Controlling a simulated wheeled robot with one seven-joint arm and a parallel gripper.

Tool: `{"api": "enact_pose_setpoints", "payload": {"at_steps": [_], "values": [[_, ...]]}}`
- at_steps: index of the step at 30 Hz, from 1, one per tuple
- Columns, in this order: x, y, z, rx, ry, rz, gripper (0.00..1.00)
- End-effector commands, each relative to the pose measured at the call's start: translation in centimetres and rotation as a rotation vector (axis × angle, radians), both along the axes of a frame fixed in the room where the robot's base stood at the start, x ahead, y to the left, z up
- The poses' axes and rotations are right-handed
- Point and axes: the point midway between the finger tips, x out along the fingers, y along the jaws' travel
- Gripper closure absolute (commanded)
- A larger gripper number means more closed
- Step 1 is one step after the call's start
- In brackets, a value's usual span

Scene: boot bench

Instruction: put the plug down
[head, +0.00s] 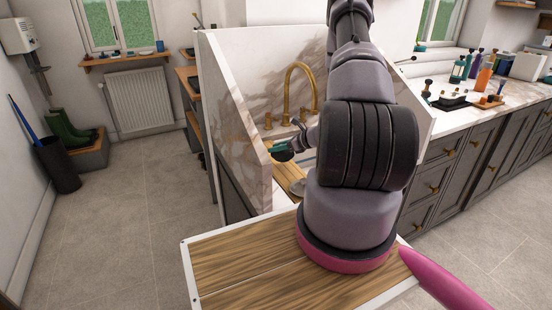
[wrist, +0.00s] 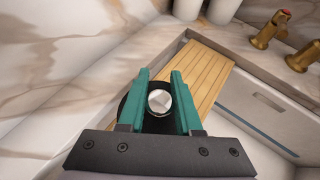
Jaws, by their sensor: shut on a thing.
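The plug (wrist: 153,121) is a dark round piece with a pale, bright middle in the wrist view. My gripper (wrist: 161,80) has its teal fingers on either side of it and is shut on it. The plug is held above the counter corner by the sink, beside the slatted wooden board (wrist: 207,76). In the head view my gripper (head: 279,150) shows small over the sink area; my arm hides much of that area. The plug cannot be clearly made out there.
The white sink basin (wrist: 262,112) lies right of the board, with brass taps (wrist: 268,30) behind. Marble walls (wrist: 60,50) close in the left and back. Two white containers (wrist: 222,10) stand at the back. A tall brass faucet (head: 300,85) rises behind the sink.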

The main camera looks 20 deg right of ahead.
Motion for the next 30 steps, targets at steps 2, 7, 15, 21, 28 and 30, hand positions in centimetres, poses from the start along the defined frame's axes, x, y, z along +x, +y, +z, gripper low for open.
{"api": "enact_pose_setpoints", "payload": {"at_steps": [2,7,15,21,28,30], "values": [[0.0,0.0,-0.9,0.001,0.001,-0.001,1.00],[0.0,0.0,-3.5,0.002,0.002,-0.001,1.00],[0.0,0.0,-4.2,0.001,-0.001,-0.001,1.00],[0.0,0.0,-4.5,0.000,0.000,-0.001,1.00],[0.0,0.0,-4.5,0.000,0.000,-0.001,0.37],[0.0,0.0,-4.5,0.000,0.000,-0.001,0.37]]}}
